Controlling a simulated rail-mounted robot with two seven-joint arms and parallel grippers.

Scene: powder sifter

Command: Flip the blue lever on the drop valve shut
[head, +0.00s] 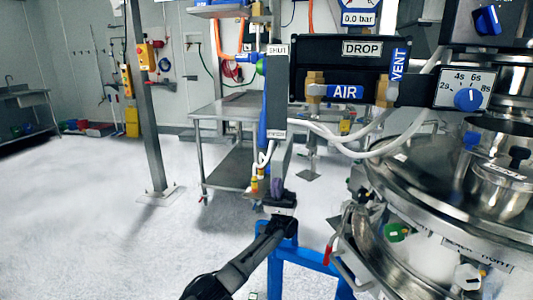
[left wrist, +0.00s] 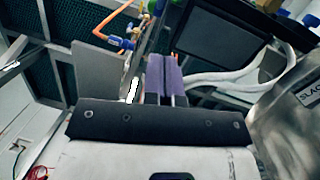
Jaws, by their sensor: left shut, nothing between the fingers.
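The black valve box (head: 325,52) carries a DROP label (head: 362,48). Below it a blue lever marked AIR (head: 345,92) lies level between brass fittings. A blue lever marked VENT (head: 398,65) stands upright at the box's right end. A SHUT label (head: 277,49) sits left of the box, on top of an upright grey plate (head: 277,100). My left gripper (head: 277,187) is below the plate and clear of both levers. Its purple fingers are together and empty, also in the left wrist view (left wrist: 165,75). The black box (left wrist: 215,45) shows there at upper right. My right gripper is out of view.
White hoses (head: 335,140) run from the valves toward the steel vessel (head: 430,185) at right. A blue frame (head: 300,256) stands below the gripper. A steel table (head: 225,105) is behind. An orange hose (left wrist: 118,20) is at the wrist view's top.

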